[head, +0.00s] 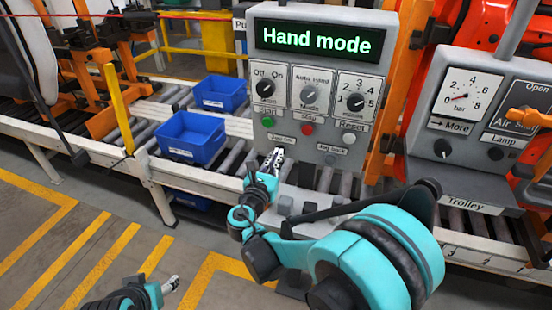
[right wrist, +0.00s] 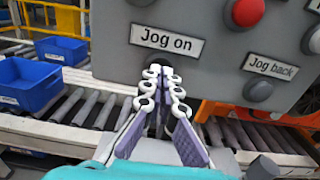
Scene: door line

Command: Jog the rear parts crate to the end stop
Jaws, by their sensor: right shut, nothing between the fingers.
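Two blue crates stand on the roller conveyor left of the control panel: a nearer one (head: 191,138) and a farther one (head: 220,93). Both also show at the left of the right wrist view, the nearer one (right wrist: 38,85) in front of the farther one (right wrist: 62,50). The panel's screen (head: 312,40) reads "Hand mode". My right gripper (head: 277,155) is shut and empty, its tips just below the "Jog on" label (right wrist: 167,40). The tips hide the button there; contact cannot be told. My left gripper (head: 171,284) is low at left, its opening unclear.
The panel also has a green start button (head: 267,122), a red stop button (head: 307,129), a white reset button (head: 349,137) and a grey "Jog back" button (right wrist: 258,90). A trolley panel with a gauge (head: 466,97) stands at right. Yellow-striped floor is open at left.

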